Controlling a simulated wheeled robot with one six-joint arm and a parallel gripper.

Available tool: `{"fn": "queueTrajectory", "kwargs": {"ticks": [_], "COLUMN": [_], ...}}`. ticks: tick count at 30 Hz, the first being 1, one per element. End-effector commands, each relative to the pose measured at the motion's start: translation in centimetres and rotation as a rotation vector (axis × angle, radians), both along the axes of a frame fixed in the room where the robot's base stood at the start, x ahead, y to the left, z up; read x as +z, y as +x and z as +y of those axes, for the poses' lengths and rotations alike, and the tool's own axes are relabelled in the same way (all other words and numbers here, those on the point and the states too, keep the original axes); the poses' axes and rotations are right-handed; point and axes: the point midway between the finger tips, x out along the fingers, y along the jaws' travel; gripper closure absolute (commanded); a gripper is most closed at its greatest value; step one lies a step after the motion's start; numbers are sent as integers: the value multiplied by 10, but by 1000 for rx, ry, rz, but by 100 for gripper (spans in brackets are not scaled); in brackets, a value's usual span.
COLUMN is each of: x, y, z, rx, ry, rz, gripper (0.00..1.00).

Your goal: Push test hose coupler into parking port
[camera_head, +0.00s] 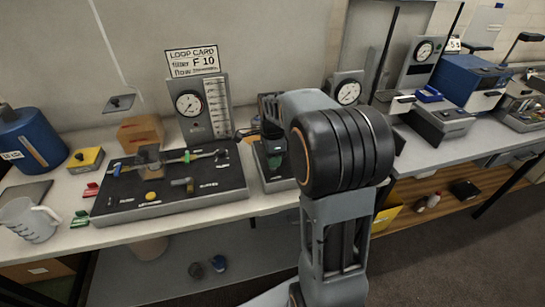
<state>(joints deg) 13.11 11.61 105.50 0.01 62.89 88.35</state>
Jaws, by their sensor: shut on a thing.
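My gripper (271,130) is partly in view just left of my forearm, above a small dark station (264,172) on the bench. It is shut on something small. The fingertips and most of the held piece are hidden or too small to make out; a short dark hose (245,134) runs from the gauge panel toward it, so the piece appears to be the test hose coupler. I cannot tell the parking port apart, or whether the coupler touches it. The dark board (215,193) left of the gripper carries a horizontal cylinder assembly with green and red parts.
A gauge panel (190,112) with a loop card (192,62) stands behind the board. A second gauge (348,92) stands behind my arm. A blue drum (33,138), yellow box (86,160) and clear jug (28,222) are at left. Blue equipment (470,82) stands at right.

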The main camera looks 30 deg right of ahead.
Motion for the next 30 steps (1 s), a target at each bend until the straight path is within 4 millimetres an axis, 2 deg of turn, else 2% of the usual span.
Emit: {"fn": "queueTrajectory", "kwargs": {"ticks": [30], "x": [-5], "y": [0], "z": [0], "rx": [0], "ry": [0], "rz": [0], "gripper": [100]}}
